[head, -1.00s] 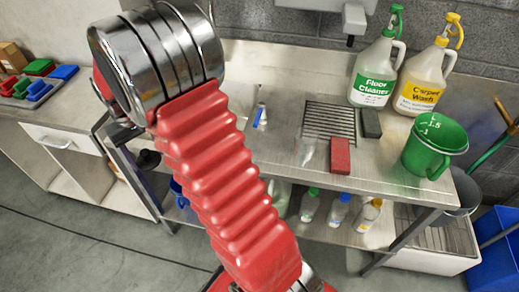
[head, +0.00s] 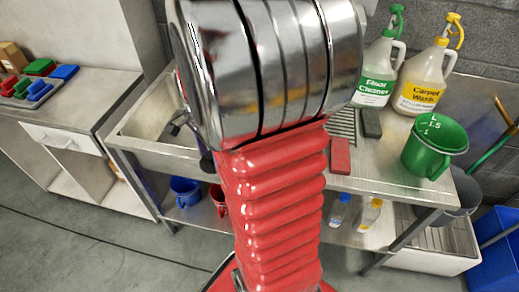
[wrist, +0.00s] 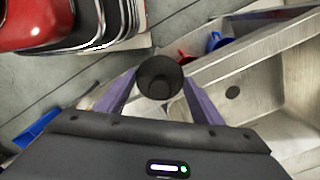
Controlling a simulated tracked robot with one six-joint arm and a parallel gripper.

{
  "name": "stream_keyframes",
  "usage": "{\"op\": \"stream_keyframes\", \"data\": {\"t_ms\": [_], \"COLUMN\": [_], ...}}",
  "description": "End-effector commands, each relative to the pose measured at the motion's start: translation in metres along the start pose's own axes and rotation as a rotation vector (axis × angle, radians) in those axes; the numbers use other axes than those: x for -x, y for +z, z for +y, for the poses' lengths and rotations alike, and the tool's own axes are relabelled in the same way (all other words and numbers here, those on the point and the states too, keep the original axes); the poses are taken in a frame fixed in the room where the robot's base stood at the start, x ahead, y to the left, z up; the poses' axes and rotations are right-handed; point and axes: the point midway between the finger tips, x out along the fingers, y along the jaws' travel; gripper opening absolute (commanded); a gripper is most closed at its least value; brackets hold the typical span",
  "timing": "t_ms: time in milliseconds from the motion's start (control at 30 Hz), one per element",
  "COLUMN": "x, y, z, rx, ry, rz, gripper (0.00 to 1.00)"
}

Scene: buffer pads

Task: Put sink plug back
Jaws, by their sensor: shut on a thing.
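In the wrist view, the two purple fingers of my gripper (wrist: 160,98) are shut on a dark grey, round, hollow-topped piece, which looks like the sink plug (wrist: 158,70). In the head view the basin's left part (head: 150,118) shows beside my arm; my arm hides the rest and the drain. My fingertips cannot be made out there.
On the counter stand two cleaner bottles (head: 376,72), a red block (head: 340,156), a dark block (head: 371,123) and a green jug (head: 434,148). A blue mug (head: 185,190) and bottles sit on the shelf below. A side cabinet (head: 75,125) stands at left.

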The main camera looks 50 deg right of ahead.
Motion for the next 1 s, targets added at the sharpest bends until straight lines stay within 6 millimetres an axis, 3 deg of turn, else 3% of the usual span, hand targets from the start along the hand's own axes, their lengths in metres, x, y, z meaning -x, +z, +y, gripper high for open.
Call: {"op": "stream_keyframes", "data": {"t_ms": [300,600,767,1000], "x": [-0.003,-0.009,-0.011,-0.011], "y": [-0.025,-0.036,-0.037,-0.037], "z": [0.059,0.107,0.117,0.118], "rx": [-0.528,-0.973,-1.077,-1.089], "ry": [-0.001,0.0,0.001,0.0], "rz": [0.0,0.0,0.0,0.0], "gripper": [0.38,0.38,0.38,0.38]}}
